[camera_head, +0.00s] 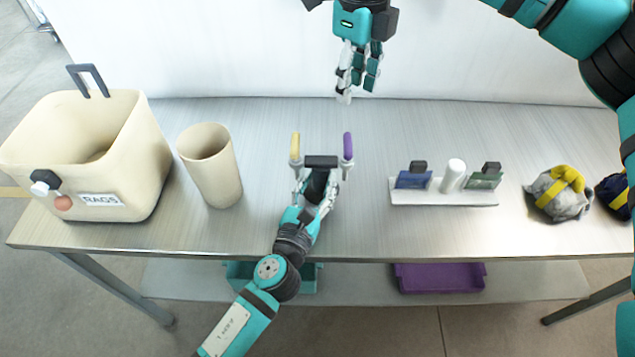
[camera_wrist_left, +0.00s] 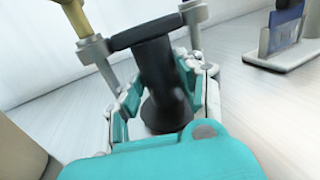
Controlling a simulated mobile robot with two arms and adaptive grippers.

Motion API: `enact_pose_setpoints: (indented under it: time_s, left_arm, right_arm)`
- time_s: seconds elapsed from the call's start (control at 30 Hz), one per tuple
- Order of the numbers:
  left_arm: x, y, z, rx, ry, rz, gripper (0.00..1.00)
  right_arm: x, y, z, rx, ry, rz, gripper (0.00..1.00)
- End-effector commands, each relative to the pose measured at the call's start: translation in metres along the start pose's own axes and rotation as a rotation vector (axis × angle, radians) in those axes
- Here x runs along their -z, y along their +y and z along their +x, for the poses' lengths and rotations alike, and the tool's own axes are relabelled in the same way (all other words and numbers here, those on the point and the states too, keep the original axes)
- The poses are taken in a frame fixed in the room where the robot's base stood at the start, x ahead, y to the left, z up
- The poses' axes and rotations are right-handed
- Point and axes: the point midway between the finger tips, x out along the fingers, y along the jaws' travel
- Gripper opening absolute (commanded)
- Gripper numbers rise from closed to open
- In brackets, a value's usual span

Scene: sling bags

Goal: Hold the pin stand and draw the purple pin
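The pin stand (camera_head: 321,161) is black, with a crossbar on a stem, and stands upright on the table. A yellow pin (camera_head: 295,147) stands upright in the cup at its left end and a purple pin (camera_head: 348,146) in the cup at its right end. My left gripper (camera_head: 316,190) has its fingers on both sides of the stem, and the pads look to touch it. The left wrist view shows the crossbar (camera_wrist_left: 155,33) above these pads; the purple pin is out of that frame. My right gripper (camera_head: 358,92) hangs behind and above the purple pin, empty, its fingers apart.
A cream RAGS bin (camera_head: 130,160) and a beige cylinder (camera_head: 215,170) stand to the left. A white holder (camera_head: 440,197) with cards and a grey bag (camera_head: 558,200) stand to the right. The table is clear around the stand. A purple tray (camera_head: 440,278) is underneath.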

Motion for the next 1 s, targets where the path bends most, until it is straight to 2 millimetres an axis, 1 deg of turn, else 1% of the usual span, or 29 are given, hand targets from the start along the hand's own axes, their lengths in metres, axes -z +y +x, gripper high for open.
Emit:
enact_pose_setpoints:
  time_s: [0.03, 0.1, 0.17, 0.2, 0.33, 0.43, 0.57, 1.0]
  left_arm:
    - [0.000, 0.000, 0.000, 0.000, 0.000, 0.000, 0.16]
    - [0.000, 0.000, 0.000, 0.000, 0.000, 0.000, 0.07]
    - [0.000, 0.000, 0.000, 0.000, 0.000, 0.000, 0.00]
    - [0.000, 0.000, 0.000, 0.000, 0.000, 0.000, 0.00]
    - [0.000, 0.000, 0.000, 0.000, 0.000, 0.000, 0.00]
    - [0.000, 0.000, 0.000, 0.000, 0.000, 0.000, 0.00]
    - [0.000, 0.000, 0.000, 0.000, 0.000, 0.000, 0.00]
    - [0.000, 0.000, 0.000, 0.000, 0.000, 0.000, 0.00]
  right_arm:
    - [0.000, 0.000, 0.000, 0.000, 0.000, 0.000, 0.38]
    - [0.000, 0.000, 0.000, 0.000, 0.000, 0.000, 0.38]
    - [0.000, 0.000, 0.000, 0.000, 0.000, 0.000, 0.38]
    - [0.000, 0.000, 0.000, 0.000, 0.000, 0.000, 0.40]
    - [0.000, 0.000, 0.001, 0.000, 0.000, -0.041, 0.40]
    - [0.000, 0.000, 0.003, 0.000, 0.001, -0.155, 0.40]
    - [0.000, 0.000, 0.009, -0.001, 0.001, -0.419, 0.40]
    - [0.000, 0.000, 0.030, -0.001, 0.001, -1.530, 0.40]
